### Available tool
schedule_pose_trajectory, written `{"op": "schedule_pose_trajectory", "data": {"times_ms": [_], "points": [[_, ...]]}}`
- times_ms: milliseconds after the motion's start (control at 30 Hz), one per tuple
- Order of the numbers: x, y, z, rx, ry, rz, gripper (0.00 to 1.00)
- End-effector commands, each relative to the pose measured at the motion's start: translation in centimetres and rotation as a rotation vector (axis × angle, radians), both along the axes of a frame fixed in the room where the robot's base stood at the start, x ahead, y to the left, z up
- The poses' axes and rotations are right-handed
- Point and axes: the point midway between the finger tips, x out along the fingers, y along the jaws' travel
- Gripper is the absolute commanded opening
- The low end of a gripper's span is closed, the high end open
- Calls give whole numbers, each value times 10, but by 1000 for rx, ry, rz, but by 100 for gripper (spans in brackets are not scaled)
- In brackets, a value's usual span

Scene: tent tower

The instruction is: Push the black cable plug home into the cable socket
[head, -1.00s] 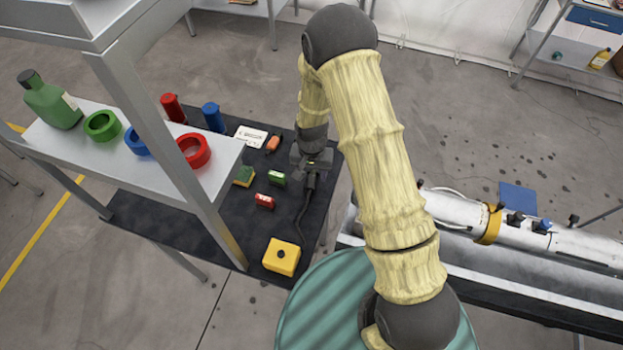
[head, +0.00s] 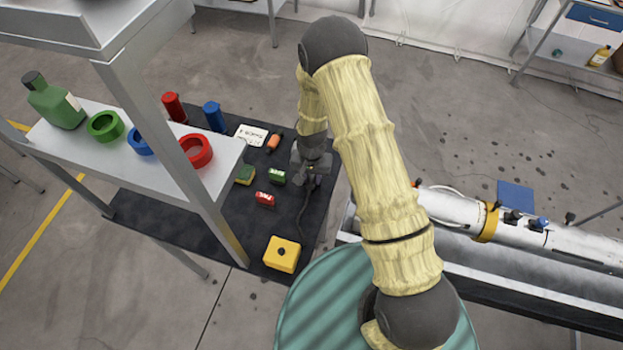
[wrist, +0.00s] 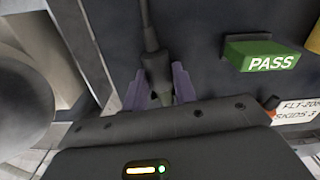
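The black cable plug (wrist: 157,70) is between the purple fingers of my gripper (wrist: 160,85) in the wrist view, with a finger against each side. Its black cable (wrist: 147,22) runs up out of that view. In the head view my gripper (head: 311,178) is low over the right part of the dark mat, and the cable (head: 301,215) curves from under it toward the yellow box. The plug's front end is hidden by the gripper body. I cannot make out the cable socket in either view.
On the mat (head: 237,233) are a green PASS block (head: 277,177), a red block (head: 264,198), a yellow box (head: 281,255) and an orange-black item (head: 274,142). A shelf post (head: 180,150) stands left. A white tube (head: 455,211) lies in a trough at right.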

Motion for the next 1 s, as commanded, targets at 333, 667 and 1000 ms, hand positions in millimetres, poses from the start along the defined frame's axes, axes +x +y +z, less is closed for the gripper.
{"op": "schedule_pose_trajectory", "data": {"times_ms": [333,667,1000], "points": [[0,0,0,0,0,0,3],[1,0,21,1,-3,0,3],[1,0,76,2,-5,-1,3]]}}
